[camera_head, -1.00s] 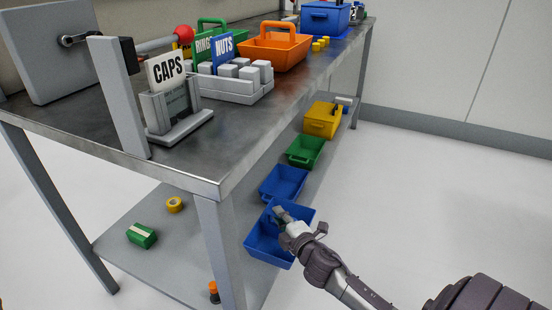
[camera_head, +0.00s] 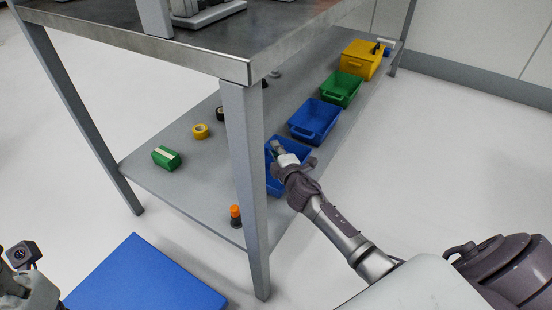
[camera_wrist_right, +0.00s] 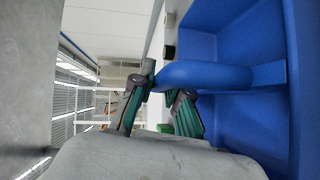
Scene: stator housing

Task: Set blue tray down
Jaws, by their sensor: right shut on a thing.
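A blue tray (camera_head: 299,154) is at the near end of the lower shelf (camera_head: 196,188), partly behind the front table leg. It lies along the shelf's right edge; whether its base touches the shelf is hidden. My right gripper (camera_head: 279,149) reaches over it. In the right wrist view, the fingers (camera_wrist_right: 166,103) are shut on the round handle of the blue tray (camera_wrist_right: 240,130). Part of my left arm's end (camera_head: 22,270) shows at the lower left corner of the head view; its fingers cannot be made out.
A second blue tray (camera_head: 315,122), a green tray (camera_head: 343,89) and a yellow box (camera_head: 361,60) line up behind. A green box (camera_head: 166,158), yellow ring (camera_head: 200,131) and orange-topped item (camera_head: 236,215) are on the shelf. The front leg (camera_head: 249,170) is close. A blue flat surface (camera_head: 145,285) is low left.

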